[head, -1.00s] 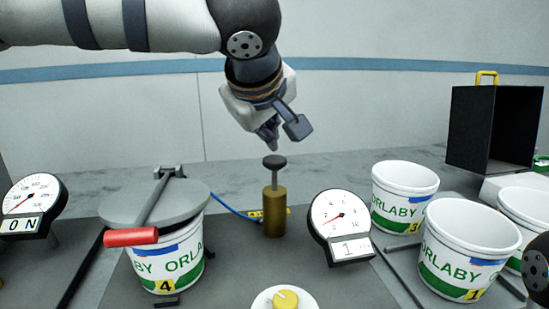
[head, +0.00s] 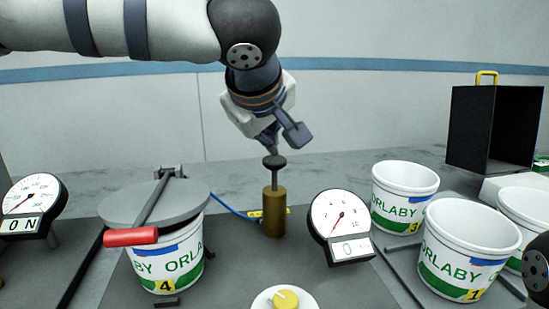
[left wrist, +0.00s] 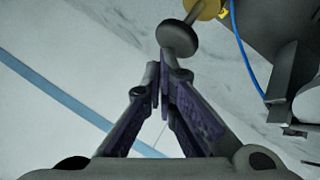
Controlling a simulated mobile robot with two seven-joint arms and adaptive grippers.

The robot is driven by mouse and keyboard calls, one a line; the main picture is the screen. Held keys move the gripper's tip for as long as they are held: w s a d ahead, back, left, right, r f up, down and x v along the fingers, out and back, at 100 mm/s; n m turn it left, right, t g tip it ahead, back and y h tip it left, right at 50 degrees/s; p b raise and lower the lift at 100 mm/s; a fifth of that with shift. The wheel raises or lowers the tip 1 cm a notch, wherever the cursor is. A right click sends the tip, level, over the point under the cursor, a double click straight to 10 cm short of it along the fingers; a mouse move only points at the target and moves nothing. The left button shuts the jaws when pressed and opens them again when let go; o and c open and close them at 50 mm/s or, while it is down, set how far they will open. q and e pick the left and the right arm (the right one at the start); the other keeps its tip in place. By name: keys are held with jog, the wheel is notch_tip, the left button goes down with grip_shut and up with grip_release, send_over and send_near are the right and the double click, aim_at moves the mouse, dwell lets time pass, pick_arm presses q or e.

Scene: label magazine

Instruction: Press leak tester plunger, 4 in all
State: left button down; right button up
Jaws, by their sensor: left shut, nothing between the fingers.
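The leak tester plunger has a dark round knob (head: 274,161) on a thin stem above a brass cylinder (head: 274,212). My left gripper (head: 274,149) is shut and empty, pointing down just above the knob. In the left wrist view, its closed fingertips (left wrist: 162,68) are close beside the knob (left wrist: 179,39); I cannot tell whether they touch. A round gauge (head: 340,222) right of the plunger has a small display reading 0. A white ORLABY tub (head: 165,268) marked 4 stands at left under a grey lid plate with a red-handled lever (head: 130,236). My right gripper is not in view.
Tubs marked 3 (head: 404,205) and 1 (head: 468,245) stand at right, with another tub partly cut off. A black open box (head: 494,128) is behind them. A yellow knob (head: 286,299) is at the front.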

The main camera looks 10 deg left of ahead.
aim_at(269, 159)
pick_arm(q)
jog(key=shift+f, duration=2)
dwell(1.2)
jog(key=shift+r, duration=2.4)
jog(key=shift+r, duration=2.55)
